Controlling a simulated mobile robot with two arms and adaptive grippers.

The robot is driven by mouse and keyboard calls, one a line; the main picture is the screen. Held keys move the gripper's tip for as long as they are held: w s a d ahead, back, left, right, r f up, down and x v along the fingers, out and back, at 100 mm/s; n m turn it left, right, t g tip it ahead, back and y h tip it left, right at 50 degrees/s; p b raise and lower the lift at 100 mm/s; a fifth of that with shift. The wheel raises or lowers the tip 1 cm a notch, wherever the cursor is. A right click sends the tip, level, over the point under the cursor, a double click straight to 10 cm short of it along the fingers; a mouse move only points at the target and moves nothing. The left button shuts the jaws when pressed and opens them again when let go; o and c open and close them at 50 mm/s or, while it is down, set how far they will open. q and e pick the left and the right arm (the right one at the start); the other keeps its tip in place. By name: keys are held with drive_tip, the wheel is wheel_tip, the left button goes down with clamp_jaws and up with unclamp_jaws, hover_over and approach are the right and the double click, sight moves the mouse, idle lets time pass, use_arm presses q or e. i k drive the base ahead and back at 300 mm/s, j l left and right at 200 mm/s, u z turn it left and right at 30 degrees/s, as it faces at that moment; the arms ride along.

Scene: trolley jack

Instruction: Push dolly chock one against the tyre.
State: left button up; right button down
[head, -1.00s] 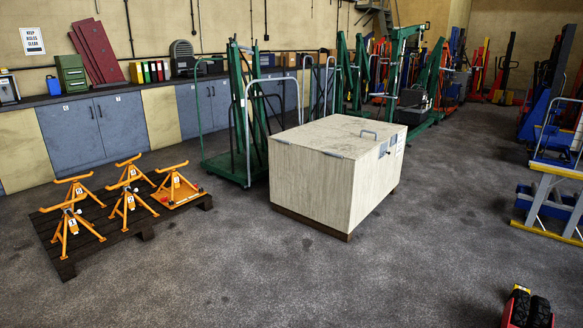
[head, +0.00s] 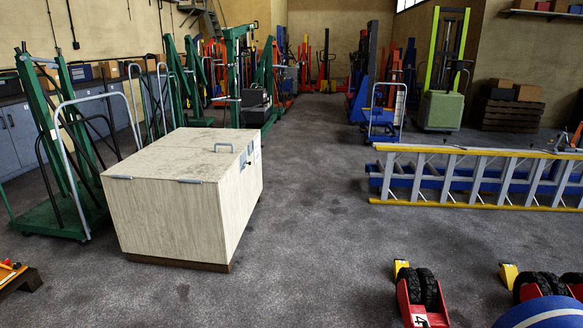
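Two small yellow blocks, possibly chocks, show at the lower right of the head view. One yellow block (head: 401,267) is beside a pair of black tyres (head: 424,288) on a red frame (head: 410,314) marked with what looks like a 4. The other yellow block (head: 508,274) is beside more black tyres (head: 541,286) on a second red frame. I cannot tell which block is chock one, or whether either touches a tyre. The frames are cut off by the picture's lower edge. Neither of my grippers is in view.
A pale wooden crate (head: 165,205) stands on the left. A rounded blue shape (head: 545,314) fills the bottom right corner. The grey floor (head: 310,240) between crate and red frames is clear.

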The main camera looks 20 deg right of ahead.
sight(508, 272)
drive_tip(key=i+l+z, duration=0.25)
drive_tip(key=i+z, duration=0.2)
drive_tip(key=i, duration=0.5)
drive_tip(key=i+j+z, duration=0.15)
drive_tip(key=i+z, duration=0.3)
drive_tip(key=i, duration=0.5)
drive_tip(key=i+z, duration=0.5)
drive_tip(key=i+j+z, duration=0.2)
drive_tip(key=i+z, duration=0.3)
drive_tip(key=i+l+z, duration=0.15)
drive_tip(key=i+z, duration=0.6)
drive_tip(key=z, duration=0.2)
drive_tip(key=u, duration=0.25)
drive_tip(key=j+u, duration=0.85)
drive_tip(key=u, duration=0.2)
drive_tip(key=i+j+u, duration=0.1)
drive_tip(key=i+j, duration=0.25)
drive_tip(key=i, duration=0.15)
drive_tip(key=i+j, duration=0.35)
drive_tip(key=i, duration=0.2)
drive_tip(key=i+j+u, duration=0.15)
drive_tip(key=i+j, duration=0.15)
drive_tip(key=i, duration=0.25)
drive_tip(key=i+l+z, duration=0.25)
drive_tip(key=i+z, duration=1.15)
drive_tip(key=i+j+z, duration=0.3)
drive_tip(key=z, duration=0.15)
drive_tip(key=i, duration=0.1)
